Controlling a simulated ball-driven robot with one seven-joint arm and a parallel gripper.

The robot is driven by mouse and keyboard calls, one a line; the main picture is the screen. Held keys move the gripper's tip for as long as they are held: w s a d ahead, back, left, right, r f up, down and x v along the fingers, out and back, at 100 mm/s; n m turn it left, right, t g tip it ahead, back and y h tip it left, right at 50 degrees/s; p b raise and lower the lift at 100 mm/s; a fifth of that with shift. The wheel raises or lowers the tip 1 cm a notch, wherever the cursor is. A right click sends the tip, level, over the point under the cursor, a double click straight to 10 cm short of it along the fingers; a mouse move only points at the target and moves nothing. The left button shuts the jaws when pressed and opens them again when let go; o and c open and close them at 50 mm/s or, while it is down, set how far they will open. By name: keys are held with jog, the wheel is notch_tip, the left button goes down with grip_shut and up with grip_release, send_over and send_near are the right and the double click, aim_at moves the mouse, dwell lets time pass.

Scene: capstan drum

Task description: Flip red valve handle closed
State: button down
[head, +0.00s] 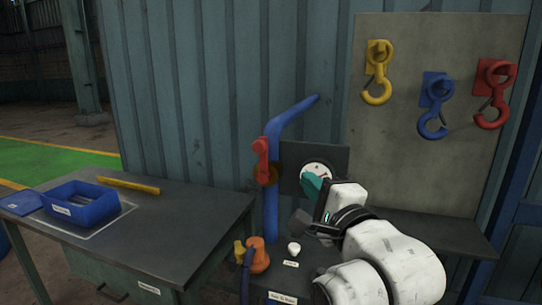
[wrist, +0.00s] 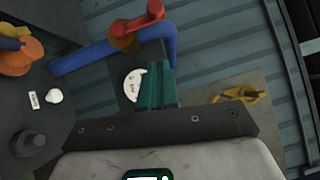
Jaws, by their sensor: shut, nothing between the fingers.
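The red valve handle (head: 262,158) sits on a brass-coloured valve body (head: 266,174) on the upright blue pipe (head: 271,215). In the head view the handle points up, roughly along the pipe. My gripper (head: 308,186) has teal fingers and is to the right of the handle and a little lower, in front of the round white gauge (head: 316,171). In the wrist view the handle (wrist: 140,20) is beyond the fingertips (wrist: 155,66), apart from them. The fingers are together and empty, and they cover part of the gauge (wrist: 133,86).
A dark bench (head: 190,222) at left holds a blue bin (head: 82,212) and a yellow bar (head: 128,185). An orange fitting (head: 257,254) and white knob (head: 294,249) are below the pipe. Yellow, blue and red hooks (head: 377,75) hang on a board at right.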

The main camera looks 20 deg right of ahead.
jog(key=p, duration=0.1)
send_near(261, 162)
jog(key=d+r, duration=0.4)
jog(key=r, duration=0.1)
jog(key=shift+w+a+p, duration=0.45)
jog(key=shift+w+a, duration=1.1)
jog(key=shift+a, duration=0.15)
